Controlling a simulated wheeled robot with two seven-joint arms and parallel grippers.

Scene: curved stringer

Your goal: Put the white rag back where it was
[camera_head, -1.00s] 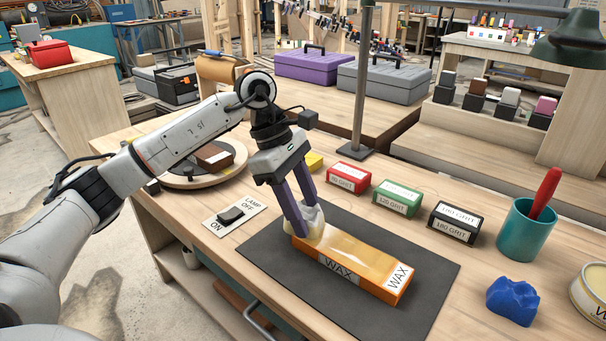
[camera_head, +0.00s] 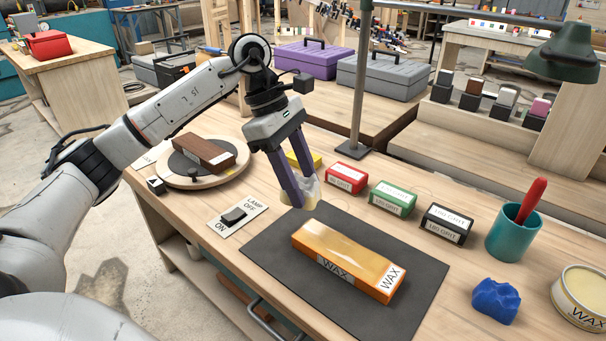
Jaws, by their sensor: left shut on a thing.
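My left gripper (camera_head: 298,198) is shut on the white rag (camera_head: 311,189), a small whitish bunched cloth partly hidden by the fingers. The gripper points down and holds the rag near the back left edge of the dark mat (camera_head: 268,244). I cannot tell whether the rag touches the bench. The orange wax block (camera_head: 347,252), labelled WAX, lies on the mat in front and to the right, apart from the rag. My right gripper is not in view.
Red (camera_head: 345,178), green (camera_head: 392,199) and black (camera_head: 446,224) grit blocks stand behind the mat. A lamp switch (camera_head: 234,215) and round turntable (camera_head: 190,178) are at left.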

